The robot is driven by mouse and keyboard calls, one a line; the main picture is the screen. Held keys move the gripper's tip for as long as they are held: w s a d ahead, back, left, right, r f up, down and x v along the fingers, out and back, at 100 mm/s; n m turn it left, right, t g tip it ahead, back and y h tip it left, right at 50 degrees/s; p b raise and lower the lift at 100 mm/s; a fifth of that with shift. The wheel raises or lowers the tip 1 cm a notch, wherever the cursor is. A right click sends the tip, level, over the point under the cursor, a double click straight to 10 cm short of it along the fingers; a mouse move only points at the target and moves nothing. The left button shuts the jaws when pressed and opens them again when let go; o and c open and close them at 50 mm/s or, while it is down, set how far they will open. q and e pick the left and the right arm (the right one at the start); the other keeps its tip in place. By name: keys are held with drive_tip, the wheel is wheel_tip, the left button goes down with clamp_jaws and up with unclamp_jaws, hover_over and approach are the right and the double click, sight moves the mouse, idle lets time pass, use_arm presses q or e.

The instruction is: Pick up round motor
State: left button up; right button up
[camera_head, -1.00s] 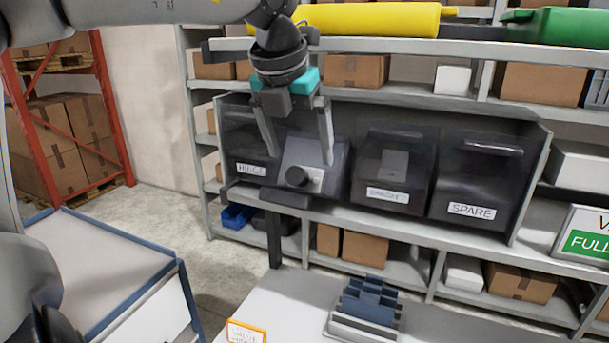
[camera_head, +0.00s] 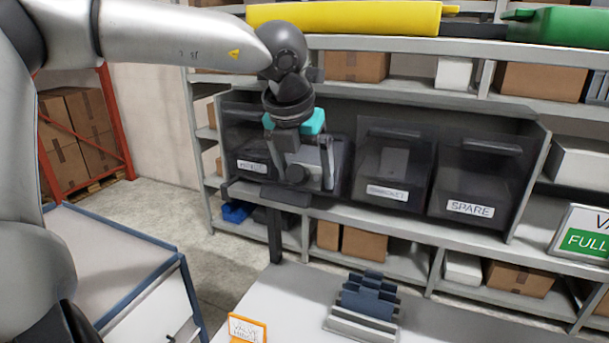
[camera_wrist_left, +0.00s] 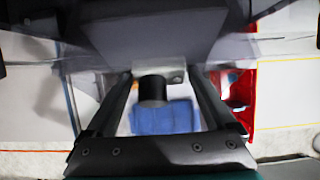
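A small dark round part, apparently the round motor (camera_head: 296,173), sits with a lighter grey piece at the front of the second dispenser bin from the left. In the left wrist view the motor (camera_wrist_left: 152,91) is a black cylinder beside a silvery piece. My left gripper (camera_head: 306,180) points down over it, in front of the bin. In the wrist view its fingers (camera_wrist_left: 160,76) are apart, one on each side of the motor, with a gap to it. The gripper is open and empty. My right gripper is not in view.
Dark bins labelled HINGE, BRACKET (camera_head: 387,193) and SPARE (camera_head: 470,209) stand in the shelf row. A stepped blue-grey fixture (camera_head: 366,303) and an orange-framed sign (camera_head: 246,328) are on the white table (camera_head: 290,300). A blue-edged table (camera_head: 120,255) is at left.

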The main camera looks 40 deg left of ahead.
use_arm(q)
drive_tip(key=shift+r, duration=0.1)
drive_tip(key=c, duration=1.3)
